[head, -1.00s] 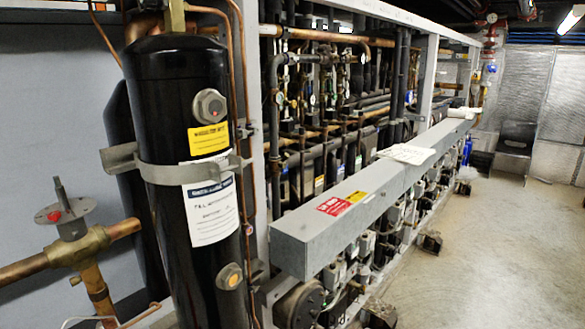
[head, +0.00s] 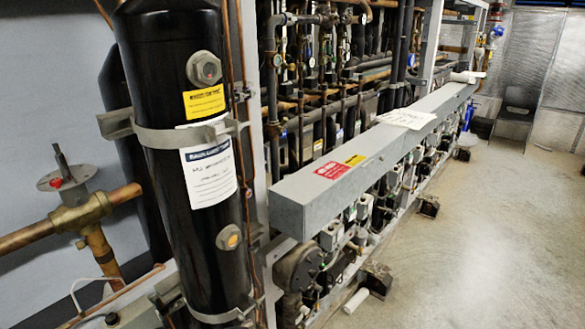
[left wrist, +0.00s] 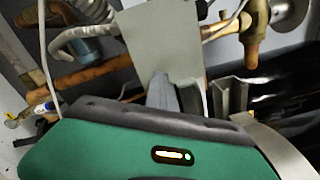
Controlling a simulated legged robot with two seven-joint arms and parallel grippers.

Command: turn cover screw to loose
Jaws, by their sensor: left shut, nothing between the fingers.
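In the left wrist view, my left gripper (left wrist: 163,85) shows as a green housing with a small light and short grey fingers, shut and empty. A pale grey plate (left wrist: 158,35) stands right behind the fingers; I cannot tell whether they touch it. The brass valve (left wrist: 242,38) shows at the upper right of that view. In the head view the brass valve (head: 82,212) stands at lower left, with a round grey disc (head: 70,179), an upright stem and a red spot. I cannot make out the cover screw for certain. Neither gripper shows in the head view.
A tall black cylinder (head: 190,130) with a metal clamp band stands beside the valve. A long grey duct box (head: 300,212) runs back along the rack. Copper pipe (left wrist: 95,75) crosses the left wrist view. The concrete floor (head: 490,230) at right is mostly clear.

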